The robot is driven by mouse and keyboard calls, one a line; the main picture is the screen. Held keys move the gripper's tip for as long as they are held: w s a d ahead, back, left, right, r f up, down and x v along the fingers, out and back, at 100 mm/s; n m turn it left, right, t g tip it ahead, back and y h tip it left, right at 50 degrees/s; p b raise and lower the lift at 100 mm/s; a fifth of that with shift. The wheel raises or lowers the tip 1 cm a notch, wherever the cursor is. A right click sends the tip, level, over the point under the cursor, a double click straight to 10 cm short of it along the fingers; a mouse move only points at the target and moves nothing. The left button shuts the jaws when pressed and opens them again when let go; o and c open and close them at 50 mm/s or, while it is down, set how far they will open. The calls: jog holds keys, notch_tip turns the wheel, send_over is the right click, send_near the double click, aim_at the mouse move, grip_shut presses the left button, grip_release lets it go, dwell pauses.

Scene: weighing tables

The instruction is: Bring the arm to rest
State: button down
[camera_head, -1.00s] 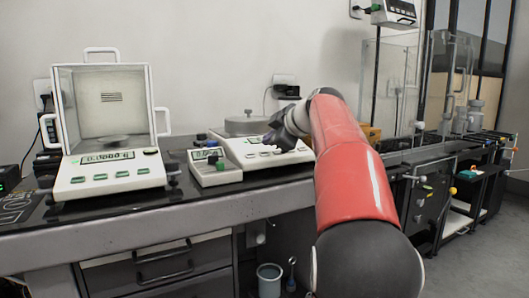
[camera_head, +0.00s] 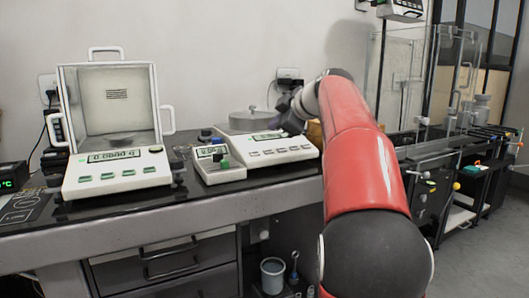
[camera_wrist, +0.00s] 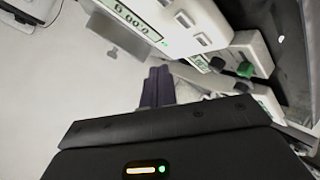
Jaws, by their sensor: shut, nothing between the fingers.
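My red arm reaches from the lower right toward the bench in the head view. My gripper (camera_head: 279,120) is a dark shape above the back of the wide white balance (camera_head: 278,150), partly hidden behind my wrist. In the wrist view, its two dark purple fingers (camera_wrist: 157,88) lie together, shut and empty. White balance housings with buttons and displays show beyond and to the right of the fingers, with a pale wall to the left. Whether the fingertips touch anything is not clear, but no contact shows.
A glass-cased balance (camera_head: 117,172) stands at the left of the dark bench. A round lidded metal pan (camera_head: 250,120) is behind. Glass panels and equipment stand at right. A grey bucket (camera_head: 273,276) is below.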

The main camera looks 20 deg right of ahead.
jog(key=s+a+f+m+g+p, duration=0.1)
jog(key=s+a+f+m+g, duration=0.15)
jog(key=s+a+f, duration=0.45)
jog(key=s+a+f+m+g+h+p, duration=0.1)
jog(key=s+a+f+m, duration=0.35)
jog(key=s, duration=0.45)
jog(key=s+a+f+m+g+p, duration=0.1)
jog(key=s+a+f+m+g, duration=0.1)
jog(key=s+a+f, duration=0.5)
jog(key=s+f+m+g+h+p, duration=0.1)
jog(key=s+f+m, duration=0.2)
jog(key=s+f, duration=0.5)
jog(key=s, duration=0.2)
jog(key=shift+s, duration=0.35)
jog(key=shift+r, duration=0.1)
